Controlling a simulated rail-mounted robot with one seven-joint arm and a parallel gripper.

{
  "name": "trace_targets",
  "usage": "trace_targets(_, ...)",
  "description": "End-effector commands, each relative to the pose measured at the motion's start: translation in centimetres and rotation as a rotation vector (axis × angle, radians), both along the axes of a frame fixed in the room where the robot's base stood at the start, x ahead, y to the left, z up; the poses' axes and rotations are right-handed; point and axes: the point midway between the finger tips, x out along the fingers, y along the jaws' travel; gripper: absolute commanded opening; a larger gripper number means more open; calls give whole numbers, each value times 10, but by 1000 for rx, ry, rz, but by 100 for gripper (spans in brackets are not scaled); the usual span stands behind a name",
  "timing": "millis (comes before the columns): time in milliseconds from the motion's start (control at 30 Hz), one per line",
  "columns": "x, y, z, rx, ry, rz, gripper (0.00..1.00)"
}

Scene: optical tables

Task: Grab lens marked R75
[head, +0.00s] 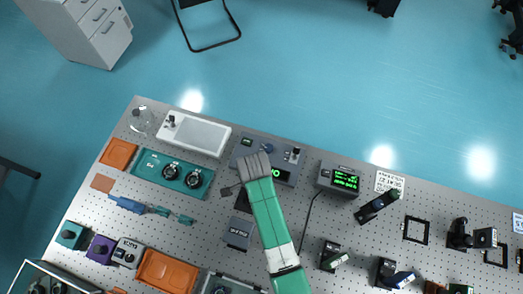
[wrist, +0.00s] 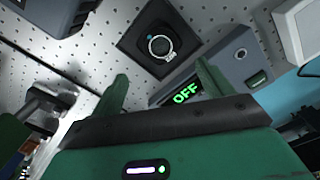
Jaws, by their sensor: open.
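No R75 marking is readable in either view, so I cannot tell which part is that lens. In the wrist view my gripper (wrist: 160,72) is open, its two green fingers apart with nothing between them. Beyond the fingertips a ring-shaped part (wrist: 160,46) stands on a black square plate (wrist: 131,42). Small black-mounted optics stand on the right of the table in the head view, one (head: 333,257) near the arm, one with a blue tip (head: 393,275) and one farther back (head: 378,205). My arm hides most of the gripper in the head view.
A grey box with a green OFF display (wrist: 185,93) lies close to the right finger. A grey meter with a green screen (head: 340,180) stands right of the arm. A teal two-dial unit (head: 150,172) and an orange tray (head: 168,272) are on the left of the perforated table (head: 300,205).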

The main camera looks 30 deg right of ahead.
Motion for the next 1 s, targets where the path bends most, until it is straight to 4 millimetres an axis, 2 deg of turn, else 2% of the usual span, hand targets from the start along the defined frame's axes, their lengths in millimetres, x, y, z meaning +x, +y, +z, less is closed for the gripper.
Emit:
trace_targets(167,-4,0,-6,6,18,-13,79)
trace_targets(333,-3,0,-27,5,16,-12,79)
trace_targets(467,-2,0,-32,4,13,-11,79)
trace_targets(733,5,2,-76,4,12,-10,79)
trace_targets(1000,6,2,-81,3,10,-9,79)
